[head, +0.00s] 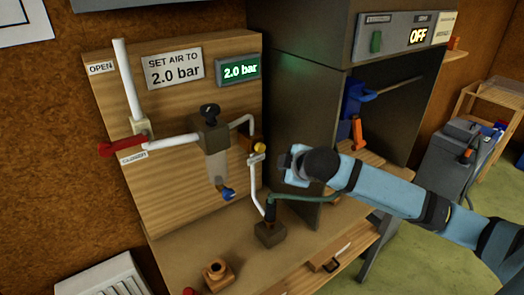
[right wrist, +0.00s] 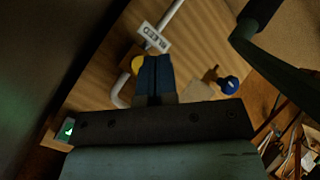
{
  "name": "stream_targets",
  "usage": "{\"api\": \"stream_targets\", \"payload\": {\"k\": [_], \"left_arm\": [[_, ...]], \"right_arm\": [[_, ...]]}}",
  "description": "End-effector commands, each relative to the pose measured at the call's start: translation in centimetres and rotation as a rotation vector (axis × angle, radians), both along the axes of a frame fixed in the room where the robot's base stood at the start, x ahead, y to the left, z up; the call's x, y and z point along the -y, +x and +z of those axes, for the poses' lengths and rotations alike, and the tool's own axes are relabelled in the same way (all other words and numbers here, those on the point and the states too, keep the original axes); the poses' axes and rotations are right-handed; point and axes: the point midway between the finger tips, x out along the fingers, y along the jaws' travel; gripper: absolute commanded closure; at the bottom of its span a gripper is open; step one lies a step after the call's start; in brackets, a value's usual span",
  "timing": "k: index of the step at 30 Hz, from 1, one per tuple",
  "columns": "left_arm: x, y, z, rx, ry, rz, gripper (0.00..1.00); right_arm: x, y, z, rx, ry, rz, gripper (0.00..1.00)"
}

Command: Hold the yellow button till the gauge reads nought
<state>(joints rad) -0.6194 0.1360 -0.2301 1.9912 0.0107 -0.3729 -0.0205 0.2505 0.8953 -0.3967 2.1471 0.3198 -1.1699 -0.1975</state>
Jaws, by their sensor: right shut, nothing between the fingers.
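The yellow button (head: 259,147) sits on the pipework at the right of the wooden panel, above a small white label. It also shows in the right wrist view (right wrist: 138,63), partly hidden behind my fingers. The gauge (head: 239,70) is a green lit display reading 2.0 bar. My right gripper (head: 284,161) is shut and empty, just right of the button in the head view. Its closed dark blue fingers (right wrist: 155,62) point toward the button and the bleed label (right wrist: 153,37). I cannot tell from the wrist view whether they touch the button. My left gripper is out of view.
A regulator with a black knob (head: 210,112), a red lever (head: 122,147) and a blue-tipped drain (head: 228,194) are left of the button. A dark cabinet (head: 300,70) stands behind my right arm. A hose and black stand (head: 270,232) rise from the bench below.

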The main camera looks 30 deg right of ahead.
Motion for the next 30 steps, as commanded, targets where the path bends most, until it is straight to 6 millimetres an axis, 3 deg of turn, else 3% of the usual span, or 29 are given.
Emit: {"api": "stream_targets", "payload": {"k": [6, 12, 30], "left_arm": [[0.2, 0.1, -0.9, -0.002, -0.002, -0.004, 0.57], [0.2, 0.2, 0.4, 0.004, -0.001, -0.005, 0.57], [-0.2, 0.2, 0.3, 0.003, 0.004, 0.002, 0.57]], "right_arm": [[-0.3, 3.2, -0.1, 0.002, 0.002, 0.0, 1.0], [-0.4, 5.1, 0.2, 0.0, 0.002, -0.001, 1.0], [-0.5, 5.8, 0.0, 0.001, 0.001, 0.0, 1.0]]}}
